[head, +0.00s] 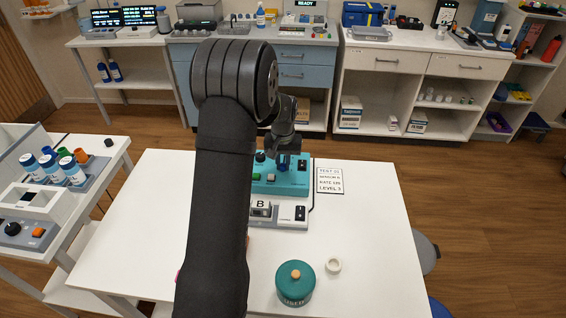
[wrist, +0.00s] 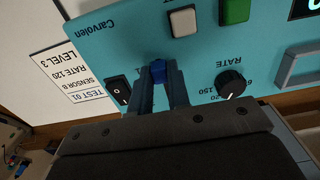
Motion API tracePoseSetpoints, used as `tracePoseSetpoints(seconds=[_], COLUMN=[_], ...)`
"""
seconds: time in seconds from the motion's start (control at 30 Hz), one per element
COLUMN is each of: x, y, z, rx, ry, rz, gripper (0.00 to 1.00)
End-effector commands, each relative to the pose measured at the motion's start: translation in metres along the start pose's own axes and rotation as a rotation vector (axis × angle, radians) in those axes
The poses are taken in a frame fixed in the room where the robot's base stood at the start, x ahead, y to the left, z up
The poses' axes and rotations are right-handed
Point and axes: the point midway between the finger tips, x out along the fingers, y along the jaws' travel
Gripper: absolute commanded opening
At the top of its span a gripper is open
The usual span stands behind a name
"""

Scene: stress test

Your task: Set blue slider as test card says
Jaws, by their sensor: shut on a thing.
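The blue slider (wrist: 158,68) is on the face of the teal Carvolen unit (wrist: 95,45), which appears upside down in the wrist view. My gripper (wrist: 159,78) is shut on the slider, one finger on each side. The fingers hide the slider's track and most of its scale. The test card (wrist: 72,72) reads TEST 01, SENSOR B, RATE 120, LEVEL 3. In the head view, the card (head: 329,180) lies right of the teal unit (head: 290,181), and my gripper (head: 284,161) is over the unit's rear right part.
A black RATE knob (wrist: 231,84), a rocker switch (wrist: 118,91), a white button (wrist: 183,21) and a green button (wrist: 234,10) surround the fingers. A white unit showing B (head: 285,216) stands in front.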

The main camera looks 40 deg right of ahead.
Motion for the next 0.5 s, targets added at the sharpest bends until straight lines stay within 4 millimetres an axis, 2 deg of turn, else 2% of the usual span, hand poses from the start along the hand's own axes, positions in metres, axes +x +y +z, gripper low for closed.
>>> tracePoseSetpoints(seconds=[0.17,0.5], x=[0.0,0.0], y=[0.0,0.0], z=[-0.005,-0.054], rx=[0.0,0.0], ry=[0.0,0.002], rz=[0.0,0.001], gripper=[0.0,0.0])
